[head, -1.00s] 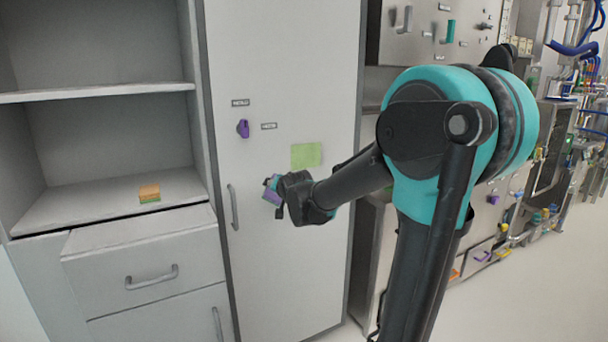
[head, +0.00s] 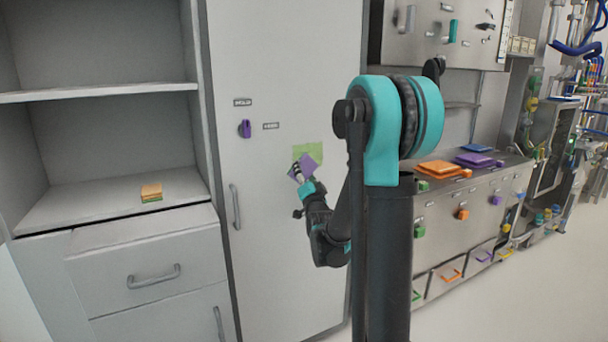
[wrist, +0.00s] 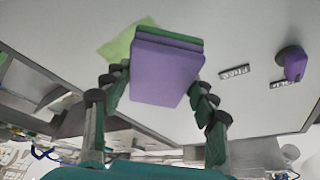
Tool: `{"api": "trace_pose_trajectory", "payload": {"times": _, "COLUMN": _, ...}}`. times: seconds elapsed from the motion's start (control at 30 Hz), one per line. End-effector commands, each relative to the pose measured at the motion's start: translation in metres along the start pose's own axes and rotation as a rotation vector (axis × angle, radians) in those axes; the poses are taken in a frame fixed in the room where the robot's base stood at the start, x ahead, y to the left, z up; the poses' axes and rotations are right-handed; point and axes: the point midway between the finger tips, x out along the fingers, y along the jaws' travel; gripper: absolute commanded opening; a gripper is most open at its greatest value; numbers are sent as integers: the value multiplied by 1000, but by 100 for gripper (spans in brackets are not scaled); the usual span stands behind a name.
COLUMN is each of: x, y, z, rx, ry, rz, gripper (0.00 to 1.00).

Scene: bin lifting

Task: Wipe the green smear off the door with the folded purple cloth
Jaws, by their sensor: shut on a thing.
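The green smear (head: 313,149) is a pale green patch on the grey door (head: 285,240), partly covered by the cloth in the head view. In the wrist view the smear (wrist: 122,42) shows to the left of the cloth. The folded purple cloth (head: 307,165) is a thick pad with a green layer along one side; in the wrist view the cloth (wrist: 165,75) sits between the fingers. My gripper (head: 301,176) is shut on the cloth, in front of the door at the smear's lower left. I cannot tell whether the cloth touches the door.
A purple knob (head: 245,128) with small labels is on the door left of the smear. A door handle (head: 235,207) is at the left edge. An orange and green block (head: 151,192) lies on the shelf. A counter with orange and purple pads (head: 440,168) stands right.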

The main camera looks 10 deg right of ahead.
Motion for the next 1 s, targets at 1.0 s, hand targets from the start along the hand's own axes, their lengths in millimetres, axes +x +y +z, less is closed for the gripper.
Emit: {"api": "trace_pose_trajectory", "payload": {"times": 1.0, "x": 52, "y": 0, "z": 22, "rx": 0, "ry": -2, "rz": 1, "gripper": 35}}
